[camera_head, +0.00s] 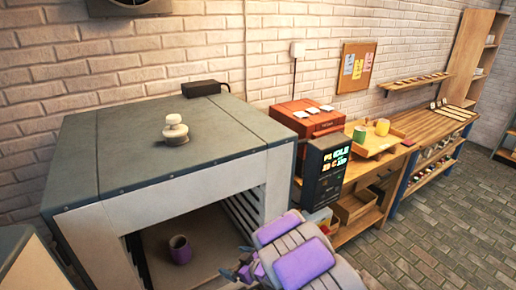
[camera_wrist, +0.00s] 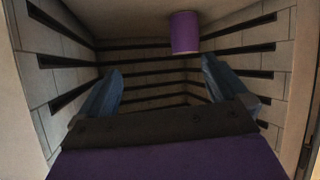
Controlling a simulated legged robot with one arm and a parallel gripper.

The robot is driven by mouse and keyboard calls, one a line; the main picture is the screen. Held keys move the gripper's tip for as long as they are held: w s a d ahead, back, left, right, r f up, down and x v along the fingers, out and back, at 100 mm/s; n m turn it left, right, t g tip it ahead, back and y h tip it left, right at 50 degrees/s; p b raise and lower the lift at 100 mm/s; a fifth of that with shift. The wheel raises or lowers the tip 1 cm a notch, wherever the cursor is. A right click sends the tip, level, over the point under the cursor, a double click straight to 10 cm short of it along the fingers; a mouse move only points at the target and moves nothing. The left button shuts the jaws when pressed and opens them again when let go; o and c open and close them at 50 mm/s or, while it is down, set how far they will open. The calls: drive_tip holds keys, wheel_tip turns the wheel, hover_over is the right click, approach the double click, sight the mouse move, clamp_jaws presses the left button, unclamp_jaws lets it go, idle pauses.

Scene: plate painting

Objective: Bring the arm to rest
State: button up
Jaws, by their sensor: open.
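My gripper (camera_wrist: 158,85) shows in the wrist view with its two fingers wide apart and nothing between them. It faces into the kiln chamber, whose slotted walls surround the view. A purple cup (camera_wrist: 185,33) is in the chamber beyond the fingers, apart from them. In the head view the purple cup (camera_head: 180,249) stands upright on the chamber floor (camera_head: 153,262). My purple and grey arm is at the right of the kiln opening in that view, and its fingertips are hard to make out there.
To the right are a red box (camera_head: 300,116), a dark display panel (camera_head: 328,168) and a wooden tray (camera_head: 375,141) with a green cup (camera_head: 360,134) and a yellow cup (camera_head: 382,127). The brick floor (camera_head: 430,235) at right is clear.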

drive_tip(key=w+d+r+m+t+h, duration=0.1)
drive_tip(key=d+r+m+h, duration=0.1)
drive_tip(key=d+r+h, duration=0.6)
drive_tip(key=d+r+m+h, duration=0.1)
drive_tip(key=d+r+m, duration=0.25)
drive_tip(key=d, duration=0.75)
drive_tip(key=s+d+r+m+g+h, duration=0.25)
drive_tip(key=s+d+r, duration=0.25)
drive_tip(key=s+d, duration=0.25)
drive_tip(key=s+a+r+m+g, duration=0.1)
drive_tip(key=s+r+g, duration=0.1)
drive_tip(key=s, duration=0.9)
drive_tip(key=s+a+r+m+g+y, duration=0.1)
drive_tip(key=s+r+g, duration=0.2)
drive_tip(key=s, duration=0.9)
drive_tip(key=s+a+r+m+g+y, duration=0.1)
drive_tip(key=s+a+r+g, duration=0.1)
drive_tip(key=s, duration=0.9)
drive_tip(key=shift+s+r+g, duration=0.2)
drive_tip(key=shift+r+g, duration=0.1)
drive_tip(key=shift+g, duration=0.25)
